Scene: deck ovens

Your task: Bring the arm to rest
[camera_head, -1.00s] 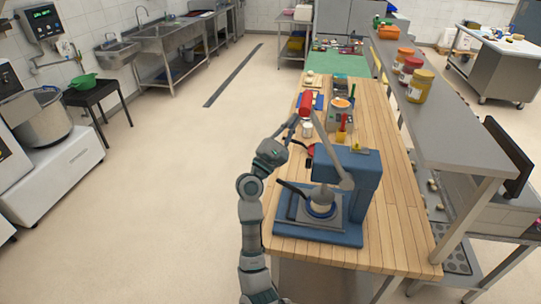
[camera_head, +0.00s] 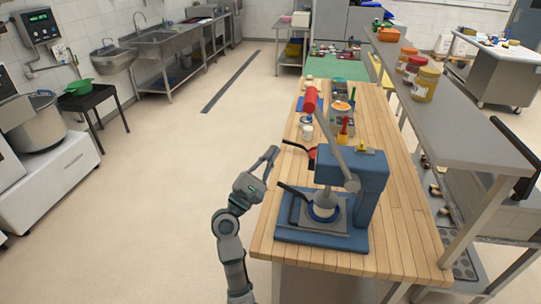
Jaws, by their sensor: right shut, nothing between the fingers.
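My right gripper (camera_head: 270,154) is shut and empty, with its fingers pointing up and away. It shows just left of the wooden table's left edge, beside the blue press and apart from it. My grey right arm (camera_head: 228,245) rises from the bottom of the view over the floor. The blue press (camera_head: 367,180) stands on the near part of the wooden table (camera_head: 400,230), its red-handled lever (camera_head: 311,99) raised. My left gripper is not in view.
A steel shelf (camera_head: 470,140) with several jars runs along the table's right side. A black pan handle (camera_head: 295,146) lies near the table's left edge. Open floor (camera_head: 150,220) lies left of my arm. A white mixer with a steel bowl (camera_head: 35,125) stands far left.

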